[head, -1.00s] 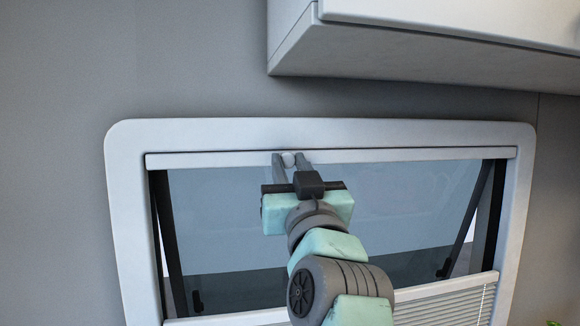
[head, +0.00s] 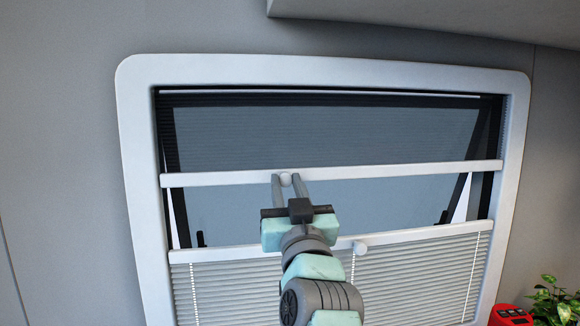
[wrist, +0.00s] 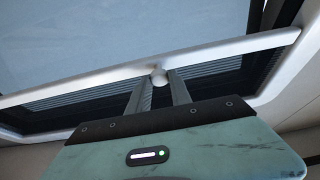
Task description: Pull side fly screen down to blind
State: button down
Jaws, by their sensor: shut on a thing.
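The fly screen's white bar (head: 400,171) runs across the window, a little above the blind. The dark pleated screen (head: 330,135) stretches above it to the top of the frame. My gripper (head: 286,181) is shut on the round white knob of that bar; in the wrist view the knob (wrist: 158,76) sits between the two fingers. The pleated blind (head: 400,275) covers the lower window, with its white top rail (head: 220,253) below the bar and apart from it. My arm hides part of the blind.
A white window frame (head: 140,170) surrounds the screen and blind. An overhead cabinet (head: 440,20) juts out above. A red object (head: 509,315) and a green plant (head: 553,298) stand at lower right, clear of my arm.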

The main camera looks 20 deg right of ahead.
notch_tip(320, 180, down, 12)
jog(key=b, duration=0.5)
jog(key=shift+f, duration=0.2)
jog(key=c, duration=1.2)
grip_release()
jog(key=shift+s, duration=0.1)
jog(key=v, duration=1)
jog(key=shift+s+a+f+b, duration=0.1)
jog(key=shift+s+b, duration=0.15)
jog(key=shift+b, duration=0.1)
